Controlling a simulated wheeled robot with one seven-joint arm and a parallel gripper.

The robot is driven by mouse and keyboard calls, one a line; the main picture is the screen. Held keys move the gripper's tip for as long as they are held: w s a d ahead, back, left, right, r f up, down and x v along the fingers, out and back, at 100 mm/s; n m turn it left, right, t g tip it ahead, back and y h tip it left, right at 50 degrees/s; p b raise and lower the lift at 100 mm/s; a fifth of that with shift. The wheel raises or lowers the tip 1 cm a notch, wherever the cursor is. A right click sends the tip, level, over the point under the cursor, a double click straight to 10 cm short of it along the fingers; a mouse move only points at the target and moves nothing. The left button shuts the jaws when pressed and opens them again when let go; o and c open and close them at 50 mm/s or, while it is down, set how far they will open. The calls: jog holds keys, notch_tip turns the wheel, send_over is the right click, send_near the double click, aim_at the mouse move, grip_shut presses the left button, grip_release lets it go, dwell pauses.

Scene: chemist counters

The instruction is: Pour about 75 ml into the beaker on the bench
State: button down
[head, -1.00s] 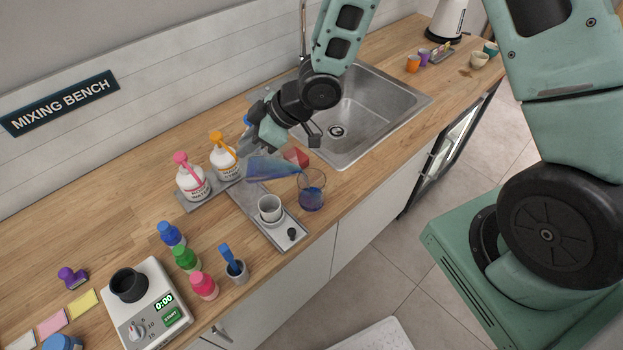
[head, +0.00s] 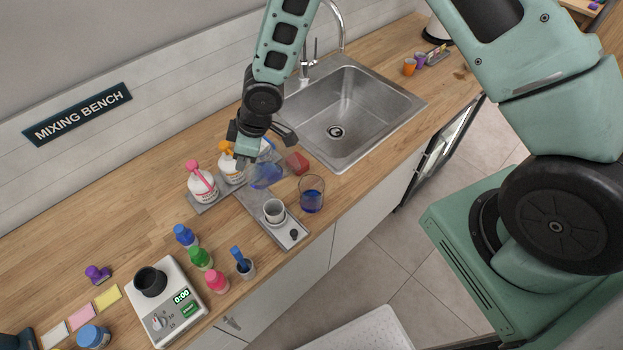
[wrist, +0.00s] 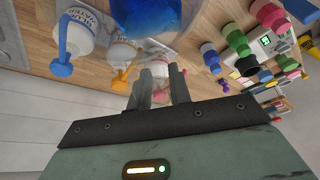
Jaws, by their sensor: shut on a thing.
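A clear glass beaker (head: 312,195) stands upright on the wooden bench near its front edge, with dark blue liquid in its lower part. My gripper (head: 257,158) is shut on a clear vessel (head: 267,177) holding blue liquid. The vessel is to the left of the beaker, apart from it, above the grey tray. It looks close to upright in the head view; its rim and level are blurred there. In the wrist view the blue liquid in the vessel (wrist: 150,15) shows at the top edge, beyond my fingers (wrist: 158,75).
Pump bottles (head: 203,185) stand behind. A red block (head: 298,163) lies behind the beaker. The sink (head: 360,105) is at right, the scale (head: 165,300) and small coloured bottles (head: 200,257) at left front.

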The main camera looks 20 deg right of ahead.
jog(key=shift+a+r, duration=0.1)
jog(key=shift+r, duration=0.25)
jog(key=shift+w+a+f+h, duration=0.1)
jog(key=shift+h, duration=0.3)
dwell(1.5)
jog(key=a+g+h, duration=0.1)
jog(key=h, duration=0.1)
jog(key=w+a+g+h+b, duration=0.1)
jog(key=a+h, duration=0.1)
jog(key=w+a+g+h+b, duration=0.1)
jog(key=a+h, duration=0.1)
jog(key=h, duration=0.1)
jog(key=shift+w+f+g, duration=0.1)
jog(key=shift+f+g, duration=0.2)
dwell(0.3)
